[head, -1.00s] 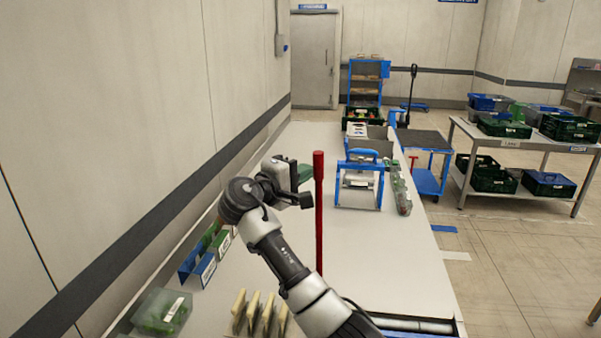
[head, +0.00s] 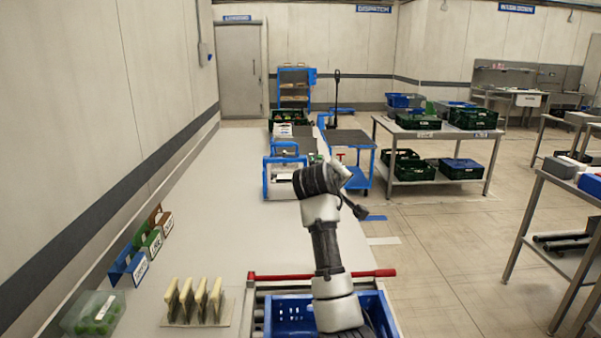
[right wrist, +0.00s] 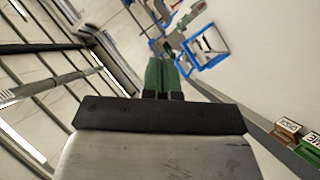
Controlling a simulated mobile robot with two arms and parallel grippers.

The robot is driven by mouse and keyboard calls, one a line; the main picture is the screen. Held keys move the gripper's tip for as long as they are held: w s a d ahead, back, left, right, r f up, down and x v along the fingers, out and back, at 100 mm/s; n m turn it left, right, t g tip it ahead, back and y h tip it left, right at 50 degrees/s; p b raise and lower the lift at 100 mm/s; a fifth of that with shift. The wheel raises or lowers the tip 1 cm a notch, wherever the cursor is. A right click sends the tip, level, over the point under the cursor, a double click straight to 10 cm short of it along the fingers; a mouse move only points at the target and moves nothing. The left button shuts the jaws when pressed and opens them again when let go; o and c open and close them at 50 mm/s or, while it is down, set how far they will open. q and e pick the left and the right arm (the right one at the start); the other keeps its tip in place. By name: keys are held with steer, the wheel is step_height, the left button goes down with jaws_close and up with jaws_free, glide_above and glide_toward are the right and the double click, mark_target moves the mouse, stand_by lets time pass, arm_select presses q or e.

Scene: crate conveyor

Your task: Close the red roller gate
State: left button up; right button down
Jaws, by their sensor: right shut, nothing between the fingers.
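The red roller gate (head: 285,276) is a red bar lying level across the conveyor (head: 259,312) in the head view. Its middle is hidden behind my right arm, and its right end shows past the arm. A blue crate (head: 290,318) sits on the conveyor just nearer to me than the bar. My right gripper (right wrist: 162,78) shows in the right wrist view with its two green fingers together and nothing between them. In the head view the arm reaches above and past the bar, and its fingers are hidden. My left gripper is out of view.
Left of the conveyor stand a rack of cream plates (head: 197,300), coloured holders (head: 150,238) and a clear box with green items (head: 94,313). A blue frame (head: 266,180) stands farther back on the white bench (head: 215,215). The bench between is clear.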

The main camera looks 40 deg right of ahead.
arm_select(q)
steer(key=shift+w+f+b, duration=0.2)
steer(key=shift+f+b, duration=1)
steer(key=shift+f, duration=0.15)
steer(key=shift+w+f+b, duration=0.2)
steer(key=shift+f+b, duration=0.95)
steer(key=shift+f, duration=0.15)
arm_select(e)
steer(key=s+d+f+m+y, duration=0.1)
steer(key=s+d+f, duration=0.1)
steer(key=f, duration=0.4)
steer(key=s+d+f+m+t+y, duration=0.1)
steer(key=s+d+f, duration=0.2)
steer(key=d+f, duration=0.2)
steer(key=s+d+f+m+y, duration=0.1)
steer(key=s+d+f, duration=0.2)
steer(key=f, duration=0.5)
steer(key=shift+s+d+f, duration=0.25)
steer(key=shift+d, duration=0.5)
